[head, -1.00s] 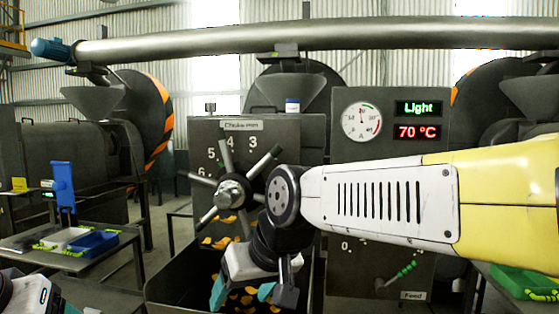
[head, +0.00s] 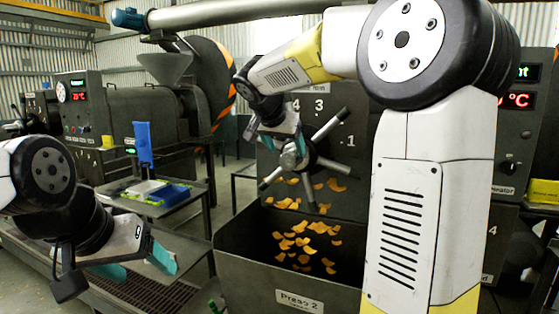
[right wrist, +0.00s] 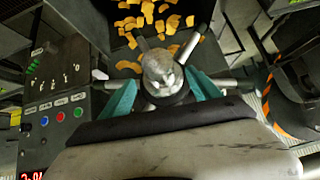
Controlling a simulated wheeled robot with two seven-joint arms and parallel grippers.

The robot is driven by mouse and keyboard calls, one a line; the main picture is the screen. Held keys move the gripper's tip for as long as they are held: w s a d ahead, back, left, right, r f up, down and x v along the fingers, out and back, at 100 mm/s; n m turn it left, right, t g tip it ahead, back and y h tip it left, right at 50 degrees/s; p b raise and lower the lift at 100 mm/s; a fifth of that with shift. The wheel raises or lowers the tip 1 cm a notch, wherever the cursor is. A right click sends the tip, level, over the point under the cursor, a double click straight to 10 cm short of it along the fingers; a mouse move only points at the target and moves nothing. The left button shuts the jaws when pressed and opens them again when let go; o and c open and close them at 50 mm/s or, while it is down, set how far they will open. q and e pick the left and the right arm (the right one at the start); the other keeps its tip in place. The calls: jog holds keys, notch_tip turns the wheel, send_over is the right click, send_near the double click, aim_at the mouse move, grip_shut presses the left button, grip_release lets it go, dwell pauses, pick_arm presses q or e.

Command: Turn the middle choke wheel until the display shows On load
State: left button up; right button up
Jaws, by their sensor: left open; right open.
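The middle choke wheel, a metal hub with several rod spokes (head: 330,124), is on the dark front panel of Press 2. My right gripper (head: 290,143) is open at the hub, reaching in from above. In the right wrist view the hub (right wrist: 162,70) lies between the two teal fingers of the right gripper (right wrist: 160,92); I cannot tell if they touch it or the spokes. The display (head: 524,74) is mostly hidden behind my right arm; only a green "t" and a red "°C" show. My left gripper (head: 136,263) is open and empty at the lower left, away from the wheel.
A dark bin (head: 262,250) labelled Press 2 stands below the wheel, with orange flakes (head: 308,240) falling into it. A small table (head: 150,207) with a blue tray (head: 170,194) and a blue device (head: 143,143) stands left. Another press (head: 150,105) is behind it.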

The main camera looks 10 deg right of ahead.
aim_at(291, 159)
jog(key=x, duration=0.6)
jog(key=shift+w+d+f, duration=0.1)
jog(key=shift+d+f, duration=0.05)
jog(key=shift+f, duration=0.1)
grip_shut()
